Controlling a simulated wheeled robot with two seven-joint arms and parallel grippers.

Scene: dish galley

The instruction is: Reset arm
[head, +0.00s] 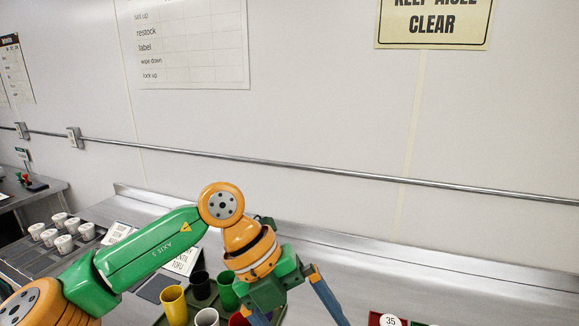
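My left arm comes in from the left, green and orange. Its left gripper (300,317) points downward near the bottom middle of the head view. Its two blue fingers stand wide apart, with nothing visible between them, and their tips run to or past the lower edge. The gripper is over the right side of a group of cups on the steel counter. My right gripper is not in view.
A yellow cup (174,305), a dark cup (200,285) and a green cup (228,291) stand beside the gripper. White cups (64,243) stand at left. A red item with a round label "35" (390,320) is at lower right. A rail (330,170) crosses the wall.

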